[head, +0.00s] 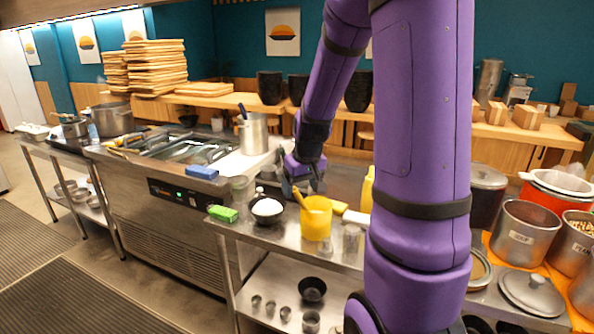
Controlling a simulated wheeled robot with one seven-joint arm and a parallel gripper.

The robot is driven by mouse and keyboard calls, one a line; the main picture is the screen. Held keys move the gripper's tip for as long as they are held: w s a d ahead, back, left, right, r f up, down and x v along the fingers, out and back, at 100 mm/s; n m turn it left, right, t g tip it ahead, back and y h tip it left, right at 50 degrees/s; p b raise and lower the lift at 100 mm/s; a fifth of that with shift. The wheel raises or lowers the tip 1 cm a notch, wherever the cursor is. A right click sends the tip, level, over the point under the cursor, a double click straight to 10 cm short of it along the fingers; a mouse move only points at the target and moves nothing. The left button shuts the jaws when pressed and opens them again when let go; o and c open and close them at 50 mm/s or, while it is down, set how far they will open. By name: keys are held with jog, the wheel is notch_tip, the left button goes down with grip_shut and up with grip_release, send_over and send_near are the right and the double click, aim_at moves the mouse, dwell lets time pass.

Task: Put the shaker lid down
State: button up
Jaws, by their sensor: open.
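My gripper (303,193) is low over the steel counter (340,182), behind the dark bowl of white food (267,208) and the yellow container (317,218). It is open. The shaker lid cannot be made out for certain; something small and grey is close to the fingers, and I cannot tell whether it touches them. A small clear jar with a greyish top (351,243), possibly a shaker, stands upright to the right of the yellow container.
A green sponge (223,213) and a blue block (202,172) lie left of the bowl. A yellow bottle (367,190) stands right of my gripper. Steel pots (524,235) and a loose pot lid (532,294) crowd the right side. My purple arm hides part of the counter.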

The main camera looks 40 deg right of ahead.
jog(key=s+a+r+n+t, duration=0.15)
jog(key=s+a+r, duration=0.45)
jog(key=a+r, duration=0.6)
jog(key=s+a+r, duration=0.2)
jog(key=s+a, duration=0.1)
jog(key=s, duration=0.3)
jog(key=s+a+r+n, duration=0.1)
jog(key=s+a+r, duration=0.2)
jog(key=s, duration=0.3)
jog(key=shift+s+a+r+t+y, duration=0.3)
jog(key=shift+a+t, duration=0.15)
jog(key=shift+a, duration=0.25)
jog(key=shift+d+n, duration=0.1)
jog(key=shift+n, duration=0.15)
